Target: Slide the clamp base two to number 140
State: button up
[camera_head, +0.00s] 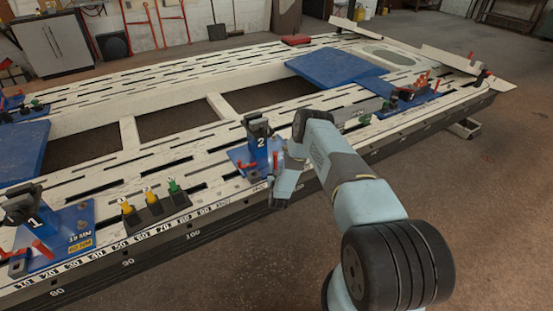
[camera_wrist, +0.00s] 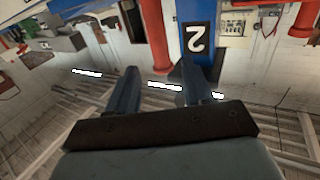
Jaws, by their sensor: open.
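Clamp base two (camera_head: 261,143) is a blue clamp with a white 2 on its upright and a dark top. It stands on the front rail of the bench, near the middle. Its number also shows upside down in the wrist view (camera_wrist: 197,38). A red bar (camera_wrist: 154,40) shows beside that upright, in line with the gap between my fingers. My gripper (camera_head: 276,192) is at the clamp's right front side, its fingers open in the wrist view (camera_wrist: 160,82). Whether the fingers reach around the bar is unclear. The 140 mark cannot be read.
Clamp base one (camera_head: 52,238) stands at the left, with a small black holder (camera_head: 155,209) between it and clamp two. The rail's number scale (camera_head: 130,240) runs along the front edge. Another blue clamp (camera_head: 412,97) is farther right. Open floor (camera_head: 480,200) lies at the right.

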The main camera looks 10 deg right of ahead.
aim_at(276, 159)
jog(key=w, duration=0.2)
jog(key=w+d, duration=0.1)
jog(key=w, duration=0.5)
jog(key=shift+w+d, duration=0.15)
grip_shut()
dwell(0.3)
